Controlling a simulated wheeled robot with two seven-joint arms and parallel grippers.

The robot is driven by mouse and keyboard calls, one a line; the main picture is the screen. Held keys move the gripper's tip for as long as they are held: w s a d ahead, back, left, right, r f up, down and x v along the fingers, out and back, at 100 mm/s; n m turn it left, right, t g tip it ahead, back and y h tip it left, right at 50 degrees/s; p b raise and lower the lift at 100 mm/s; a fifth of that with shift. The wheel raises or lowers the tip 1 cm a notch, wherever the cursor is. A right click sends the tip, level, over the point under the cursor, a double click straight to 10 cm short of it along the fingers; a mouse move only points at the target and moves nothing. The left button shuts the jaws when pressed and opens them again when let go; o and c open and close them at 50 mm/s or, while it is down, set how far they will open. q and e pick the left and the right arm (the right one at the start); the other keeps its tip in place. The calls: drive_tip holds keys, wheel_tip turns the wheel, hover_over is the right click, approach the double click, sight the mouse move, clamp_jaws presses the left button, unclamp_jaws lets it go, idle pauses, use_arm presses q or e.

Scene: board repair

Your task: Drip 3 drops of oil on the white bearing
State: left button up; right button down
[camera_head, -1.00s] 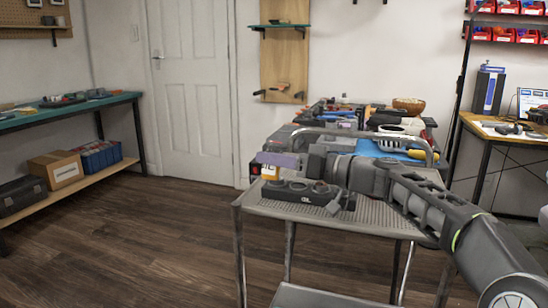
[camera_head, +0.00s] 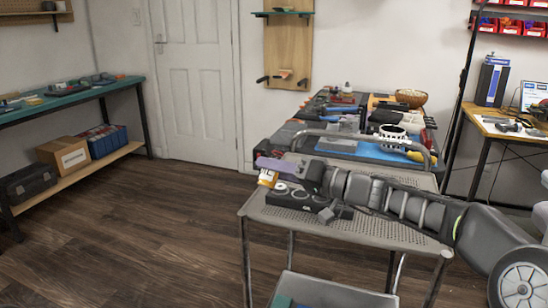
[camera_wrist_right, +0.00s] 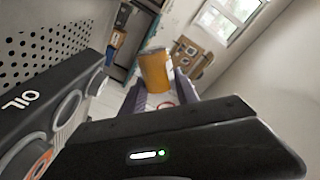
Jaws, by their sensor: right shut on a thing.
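My right gripper (camera_head: 272,166) is shut on a small oil bottle (camera_head: 267,179) with an orange body and a white label. The bottle leans and is held beside the left end of a black holder block (camera_head: 320,203) marked OIL. In the right wrist view the orange bottle (camera_wrist_right: 155,72) sits between the fingers, with the block (camera_wrist_right: 40,105) at the left. A white ring-shaped part (camera_head: 391,130), which looks like the white bearing, stands on the workbench behind the cart. My left gripper is not in view.
The block stands on a grey perforated cart top (camera_head: 395,225) with a raised handle rail (camera_head: 433,153). The floor at the left is clear.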

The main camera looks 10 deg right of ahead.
drive_tip(key=f+m+p, duration=0.1)
drive_tip(key=p, duration=0.1)
drive_tip(key=m+p, duration=0.1)
drive_tip(key=p, duration=0.1)
drive_tip(key=f+m+p, duration=0.1)
drive_tip(key=m+p, duration=0.1)
drive_tip(key=shift+s+a+f+p, duration=0.3)
drive_tip(key=shift+s+a+p, duration=0.1)
drive_tip(key=shift+s+r+m+p, duration=0.1)
drive_tip(key=shift+r+m+p, duration=0.35)
drive_tip(key=shift+m+p, duration=0.8)
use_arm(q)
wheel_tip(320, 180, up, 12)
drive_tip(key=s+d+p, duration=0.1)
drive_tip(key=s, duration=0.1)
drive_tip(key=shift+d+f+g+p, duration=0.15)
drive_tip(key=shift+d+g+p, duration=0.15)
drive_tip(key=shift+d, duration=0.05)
use_arm(e)
drive_tip(key=shift+a+r+m, duration=0.1)
drive_tip(key=shift+r+m, duration=0.1)
drive_tip(key=shift+m, duration=0.75)
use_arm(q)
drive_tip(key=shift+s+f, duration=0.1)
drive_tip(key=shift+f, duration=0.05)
use_arm(e)
drive_tip(key=shift+f+b, duration=0.1)
drive_tip(key=shift+b, duration=0.45)
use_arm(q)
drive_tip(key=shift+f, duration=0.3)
